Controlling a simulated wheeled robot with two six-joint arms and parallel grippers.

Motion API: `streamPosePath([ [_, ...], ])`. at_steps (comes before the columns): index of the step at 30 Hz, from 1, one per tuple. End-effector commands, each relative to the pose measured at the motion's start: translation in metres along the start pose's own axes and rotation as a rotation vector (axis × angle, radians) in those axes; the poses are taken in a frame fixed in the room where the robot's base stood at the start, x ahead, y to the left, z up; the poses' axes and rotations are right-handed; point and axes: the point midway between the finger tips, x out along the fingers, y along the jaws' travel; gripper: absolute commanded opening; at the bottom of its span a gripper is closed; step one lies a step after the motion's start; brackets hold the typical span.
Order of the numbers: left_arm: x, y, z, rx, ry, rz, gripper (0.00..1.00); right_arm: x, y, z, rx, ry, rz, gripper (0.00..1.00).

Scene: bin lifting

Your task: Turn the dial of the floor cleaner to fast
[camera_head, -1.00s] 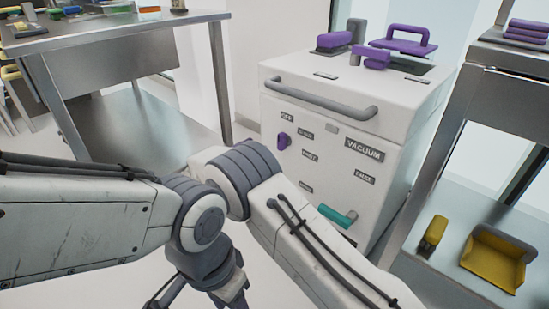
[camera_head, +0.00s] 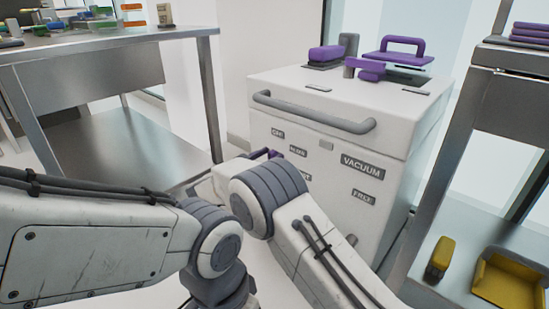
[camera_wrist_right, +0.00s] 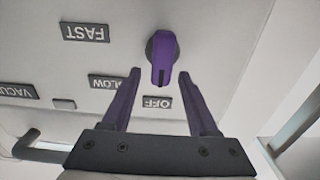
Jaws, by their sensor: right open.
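The floor cleaner (camera_head: 270,95) is a white cabinet with a grey bar handle and labels. Its purple dial (camera_wrist_right: 162,50) shows in the right wrist view, its marked end pointing at the OFF label (camera_wrist_right: 157,102). The SLOW label (camera_wrist_right: 108,82) and FAST label (camera_wrist_right: 86,33) lie to the left, upside down. My right gripper (camera_wrist_right: 160,73) is open, with its two fingertips either side of the dial's pointer end and gaps on both sides. In the head view my arm mostly hides the dial (camera_head: 272,153) and the right gripper. My left gripper is out of view.
A steel table (camera_head: 105,37) stands at the left. A steel shelf (camera_head: 455,275) at the right holds yellow items. The grey bar handle (camera_head: 312,112) projects from the cabinet's upper front. Purple tools (camera_head: 398,50) sit on top.

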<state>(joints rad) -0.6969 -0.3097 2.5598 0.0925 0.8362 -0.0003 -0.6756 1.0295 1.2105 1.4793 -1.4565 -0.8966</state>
Motion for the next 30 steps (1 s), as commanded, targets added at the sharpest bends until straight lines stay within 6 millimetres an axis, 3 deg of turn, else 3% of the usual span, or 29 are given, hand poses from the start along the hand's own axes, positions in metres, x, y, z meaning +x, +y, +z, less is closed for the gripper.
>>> streamPosePath([
  [4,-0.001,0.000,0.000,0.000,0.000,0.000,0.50,0.000,0.000,-0.001,0.000,0.000,0.000,0.60],
  [5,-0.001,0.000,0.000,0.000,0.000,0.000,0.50,0.000,-0.001,-0.001,0.000,0.000,-0.001,0.56],
  [9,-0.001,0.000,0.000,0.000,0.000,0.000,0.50,-0.001,-0.001,-0.001,0.000,0.000,-0.001,0.03],
  [10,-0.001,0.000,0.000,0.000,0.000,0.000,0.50,-0.001,-0.001,0.000,0.000,0.000,-0.001,0.00],
  [20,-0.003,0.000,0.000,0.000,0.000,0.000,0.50,-0.001,0.000,-0.001,0.029,-0.001,-0.001,0.00],
  [30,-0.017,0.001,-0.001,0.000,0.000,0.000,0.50,0.000,0.007,-0.001,0.232,-0.002,-0.001,0.00],
])
